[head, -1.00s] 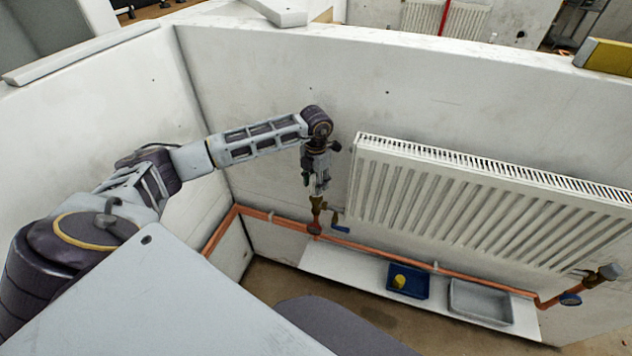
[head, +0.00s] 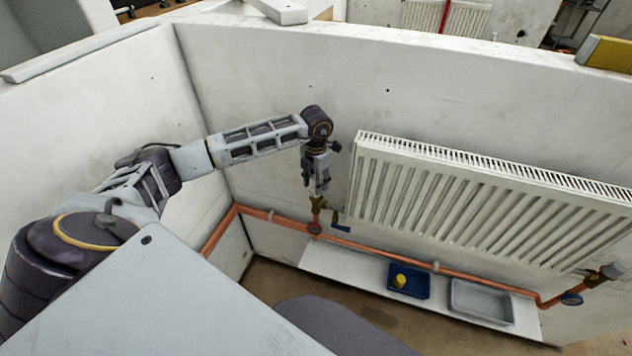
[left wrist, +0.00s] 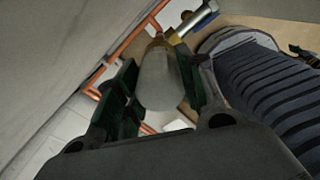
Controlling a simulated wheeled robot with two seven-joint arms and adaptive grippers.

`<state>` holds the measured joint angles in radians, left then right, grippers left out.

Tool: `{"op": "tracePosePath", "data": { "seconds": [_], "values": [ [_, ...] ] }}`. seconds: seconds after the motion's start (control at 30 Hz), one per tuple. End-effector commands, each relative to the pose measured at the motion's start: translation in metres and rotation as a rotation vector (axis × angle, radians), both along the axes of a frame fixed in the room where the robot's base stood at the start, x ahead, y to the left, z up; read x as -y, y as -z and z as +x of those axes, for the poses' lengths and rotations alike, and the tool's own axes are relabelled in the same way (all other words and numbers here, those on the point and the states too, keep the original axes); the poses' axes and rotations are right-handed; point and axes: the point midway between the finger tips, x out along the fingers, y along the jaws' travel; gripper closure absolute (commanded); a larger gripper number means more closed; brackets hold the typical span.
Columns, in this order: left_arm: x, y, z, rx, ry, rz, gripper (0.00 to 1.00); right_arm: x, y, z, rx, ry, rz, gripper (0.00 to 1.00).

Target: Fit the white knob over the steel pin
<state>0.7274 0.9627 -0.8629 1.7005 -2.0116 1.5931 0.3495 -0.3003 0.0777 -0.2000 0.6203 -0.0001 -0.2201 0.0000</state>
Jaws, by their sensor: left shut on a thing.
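The white knob (left wrist: 160,80) is a pale grey-white cylinder between the green-padded fingers of my left gripper (left wrist: 157,84). The gripper is shut on it. In the head view my left gripper (head: 317,186) points down, just above the brass valve (head: 317,203) at the radiator's lower left. The valve's brass body also shows in the left wrist view (left wrist: 158,43), at the far end of the knob. The steel pin is hidden, and I cannot tell whether the knob is around it or only above it. My right gripper is not in view.
The white radiator (head: 480,205) hangs close to the right of my gripper. A copper pipe (head: 385,249) runs along the wall below. A blue tray (head: 418,287) with a yellow thing (head: 399,281) and a grey tray (head: 482,302) stand on a white ledge (head: 330,264).

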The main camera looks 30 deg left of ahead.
Motion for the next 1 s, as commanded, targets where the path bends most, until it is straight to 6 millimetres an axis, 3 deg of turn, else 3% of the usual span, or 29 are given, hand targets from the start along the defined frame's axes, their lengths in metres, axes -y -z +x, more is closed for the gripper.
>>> {"op": "tracePosePath", "data": {
  "seconds": [1.0],
  "values": [
    [-0.0001, 0.0066, 0.0002, 0.001, 0.000, 0.000, 0.88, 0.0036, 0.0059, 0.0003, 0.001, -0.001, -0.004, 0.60]
  ]
}}
